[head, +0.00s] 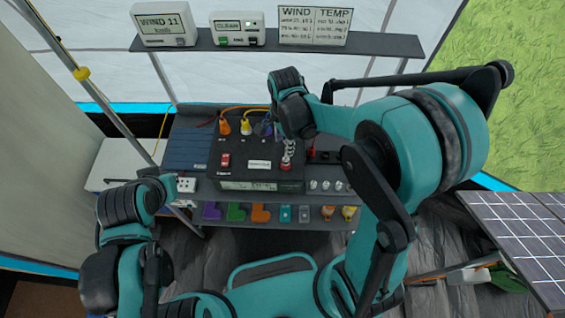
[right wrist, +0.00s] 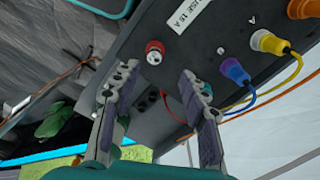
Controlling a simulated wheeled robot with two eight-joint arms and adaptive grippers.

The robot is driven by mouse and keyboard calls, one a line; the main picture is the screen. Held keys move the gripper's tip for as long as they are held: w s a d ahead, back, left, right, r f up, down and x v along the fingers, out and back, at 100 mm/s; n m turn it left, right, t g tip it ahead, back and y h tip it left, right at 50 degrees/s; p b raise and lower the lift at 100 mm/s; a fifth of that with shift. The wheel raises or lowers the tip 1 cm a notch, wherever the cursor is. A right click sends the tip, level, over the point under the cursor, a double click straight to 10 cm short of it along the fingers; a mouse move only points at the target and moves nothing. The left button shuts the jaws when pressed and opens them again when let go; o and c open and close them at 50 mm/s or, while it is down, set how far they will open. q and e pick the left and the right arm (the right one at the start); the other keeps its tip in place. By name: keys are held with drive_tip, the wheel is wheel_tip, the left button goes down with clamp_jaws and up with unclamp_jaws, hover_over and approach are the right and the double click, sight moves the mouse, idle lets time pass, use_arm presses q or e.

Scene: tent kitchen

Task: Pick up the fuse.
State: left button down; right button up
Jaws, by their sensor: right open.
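In the head view a red and silver piece that seems to be the fuse (head: 287,156) stands at the right of the black power box (head: 240,160). My right gripper (right wrist: 158,74) is open, with its two fingers apart and the fuse just beyond and between their tips. No contact shows. In the head view my right gripper (head: 292,122) hangs above the box, its fingers partly hidden. My left arm is folded at the left; its fingers cannot be made out.
Orange, yellow and blue plugs (right wrist: 235,70) with cables stand close to the right finger in the wrist view. A red switch (head: 225,160) is on the box. A shelf with displays (head: 240,42) is above. Colored parts (head: 237,212) line the lower shelf.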

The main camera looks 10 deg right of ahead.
sight(286, 159)
drive_tip(key=f, duration=0.2)
drive_tip(key=f+b, duration=0.1)
drive_tip(key=f, duration=0.2)
drive_tip(key=f+b, duration=0.1)
drive_tip(key=f, duration=0.1)
drive_tip(key=shift+s+d+f, duration=0.25)
drive_tip(key=shift+s+f, duration=0.05)
drive_tip(key=shift+s, duration=0.1)
drive_tip(key=shift+f, duration=0.25)
clamp_jaws()
